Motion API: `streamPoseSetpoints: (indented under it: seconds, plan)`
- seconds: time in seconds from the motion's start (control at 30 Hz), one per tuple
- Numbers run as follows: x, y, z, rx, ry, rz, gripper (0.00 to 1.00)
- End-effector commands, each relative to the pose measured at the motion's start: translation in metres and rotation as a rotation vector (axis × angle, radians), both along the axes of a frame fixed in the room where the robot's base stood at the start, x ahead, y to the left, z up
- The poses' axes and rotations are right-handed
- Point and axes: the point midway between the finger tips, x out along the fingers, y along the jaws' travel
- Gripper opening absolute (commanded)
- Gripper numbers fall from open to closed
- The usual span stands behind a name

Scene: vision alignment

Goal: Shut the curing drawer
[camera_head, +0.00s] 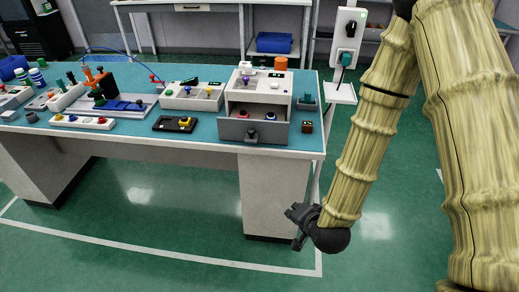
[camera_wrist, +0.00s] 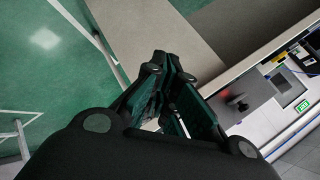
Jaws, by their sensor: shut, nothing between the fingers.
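The curing drawer (camera_head: 231,130) is a grey-fronted drawer with a dark knob (camera_head: 252,134), low in a white unit (camera_head: 272,91) at the right end of the bench. It stands pulled out, with a few small coloured pieces visible inside. In the wrist view a grey panel with a dark knob, apparently the drawer (camera_wrist: 232,117), shows to the right of my fingers. My gripper (camera_head: 298,226) hangs below bench-top height, in front and to the right of the drawer, apart from it. Its fingers (camera_wrist: 172,62) are shut and empty.
A white post with a box (camera_head: 347,38) stands right of the bench. The green floor ahead of the bench is clear.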

Motion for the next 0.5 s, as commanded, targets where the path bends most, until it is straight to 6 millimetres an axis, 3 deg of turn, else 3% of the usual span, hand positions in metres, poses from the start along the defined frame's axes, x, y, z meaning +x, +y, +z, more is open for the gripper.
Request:
streamPoseSetpoints:
  seconds: [0.03,0.2,0.4,0.5]
  plan:
    - [0.016,0.008,0.005,0.058,-0.053,-0.031,0.00]
    - [0.056,0.032,0.057,0.283,-0.211,-0.125,0.00]
    - [0.079,0.053,0.113,0.507,-0.337,-0.178,0.00]
    - [0.083,0.057,0.130,0.572,-0.368,-0.188,0.00]
